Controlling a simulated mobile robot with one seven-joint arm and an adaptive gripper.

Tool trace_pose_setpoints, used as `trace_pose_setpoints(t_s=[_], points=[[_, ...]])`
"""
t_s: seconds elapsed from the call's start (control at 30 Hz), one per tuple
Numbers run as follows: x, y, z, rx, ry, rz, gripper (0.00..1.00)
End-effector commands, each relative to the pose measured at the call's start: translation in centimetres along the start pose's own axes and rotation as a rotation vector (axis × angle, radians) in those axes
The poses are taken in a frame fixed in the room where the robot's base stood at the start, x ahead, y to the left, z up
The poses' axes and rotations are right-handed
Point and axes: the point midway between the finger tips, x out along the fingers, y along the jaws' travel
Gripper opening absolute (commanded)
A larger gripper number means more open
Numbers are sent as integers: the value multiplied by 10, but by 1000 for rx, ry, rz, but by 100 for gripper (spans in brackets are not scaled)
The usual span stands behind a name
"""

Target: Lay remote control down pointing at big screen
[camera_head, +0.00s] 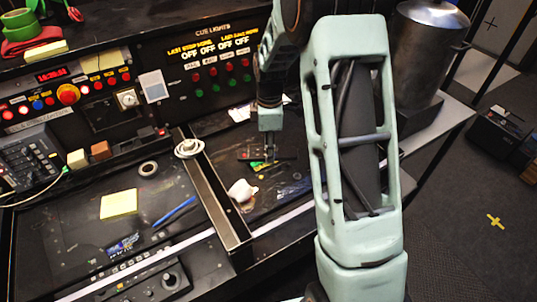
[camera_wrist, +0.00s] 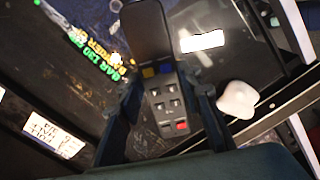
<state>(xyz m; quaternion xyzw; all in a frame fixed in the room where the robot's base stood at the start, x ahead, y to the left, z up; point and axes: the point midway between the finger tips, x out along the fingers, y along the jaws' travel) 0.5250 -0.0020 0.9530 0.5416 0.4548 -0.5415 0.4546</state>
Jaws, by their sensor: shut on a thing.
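My gripper (camera_head: 269,155) is low over the right-hand part of the black desk, pointing down. In the wrist view its two dark fingers (camera_wrist: 165,98) are shut on the sides of the remote control (camera_wrist: 166,104). The remote is long and black, with grey buttons, a red one near my palm, and blue and yellow ones further out. Its plain dark end points away from my palm. I cannot tell whether it touches the desk. Green and yellow lettering on a dark surface (camera_wrist: 95,50) shows beside it. I cannot tell which surface is the big screen.
A white rounded object (camera_head: 242,190) lies near my gripper. A black metal divider (camera_head: 212,190) runs to its left. Beyond stands the cue-light panel (camera_head: 210,65). A yellow note (camera_head: 118,204), blue pen (camera_head: 174,211) and tape roll (camera_head: 148,169) lie left of the divider.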

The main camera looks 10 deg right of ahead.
Motion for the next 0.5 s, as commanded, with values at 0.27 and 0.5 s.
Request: trace_pose_setpoints(t_s=[0.27,0.5], points=[[25,4,-3,0,-1,-4,5],[37,5,-3,1,0,0,5]])
